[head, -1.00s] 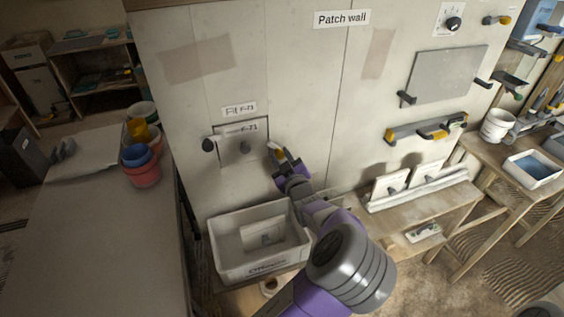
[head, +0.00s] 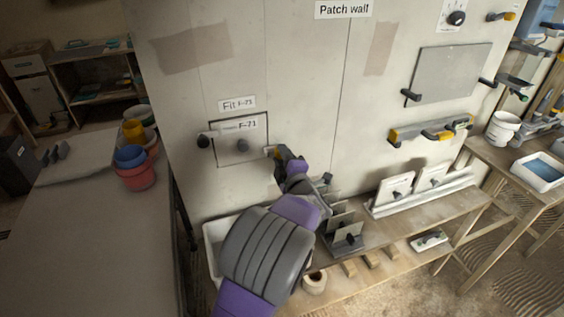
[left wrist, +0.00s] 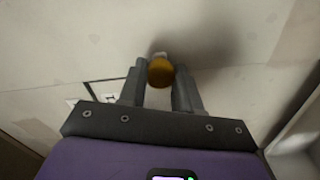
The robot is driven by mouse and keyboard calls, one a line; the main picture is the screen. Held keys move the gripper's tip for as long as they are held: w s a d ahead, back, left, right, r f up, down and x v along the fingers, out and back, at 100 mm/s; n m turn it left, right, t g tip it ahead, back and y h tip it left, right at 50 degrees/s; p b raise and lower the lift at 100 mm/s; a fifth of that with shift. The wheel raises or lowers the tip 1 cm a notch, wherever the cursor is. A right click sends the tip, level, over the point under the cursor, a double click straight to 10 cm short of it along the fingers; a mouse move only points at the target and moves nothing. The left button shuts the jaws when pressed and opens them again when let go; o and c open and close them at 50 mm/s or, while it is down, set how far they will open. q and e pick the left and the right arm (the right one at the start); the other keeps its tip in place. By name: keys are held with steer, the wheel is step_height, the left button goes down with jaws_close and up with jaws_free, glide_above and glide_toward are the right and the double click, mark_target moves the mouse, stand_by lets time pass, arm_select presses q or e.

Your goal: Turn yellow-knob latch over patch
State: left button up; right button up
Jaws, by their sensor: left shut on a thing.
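The patch (head: 226,129), a pale square plate with a dark knob, sits in the wall opening below a small "Fit" label. The latch with the yellow knob (head: 277,153) is at the patch's lower right edge; its pale end (head: 267,151) shows left of the knob, but whether it overlaps the patch is unclear. My left gripper (head: 280,154) is shut on this knob, which shows between the fingers in the left wrist view (left wrist: 161,71). A dark-knobbed latch (head: 204,141) is at the patch's left edge. My right gripper is not in view.
A white crate (head: 212,238) stands below the patch, mostly hidden by my left arm. A rack of grey plates (head: 346,235) and a ledge with pale plates (head: 397,190) are to the right. A table (head: 70,235) with stacked pots (head: 136,174) is at left.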

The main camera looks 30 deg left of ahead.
arm_select(q)
steer(key=shift+n, duration=0.4)
steer(key=o, duration=1.1)
steer(key=shift+c, duration=0.2)
steer(key=shift+d, duration=0.1)
steer(key=p+v, duration=0.1)
steer(key=v, duration=0.6)
steer(key=shift+s+d, duration=0.15)
steer(key=shift+s, duration=0.05)
steer(key=shift+p, duration=0.3)
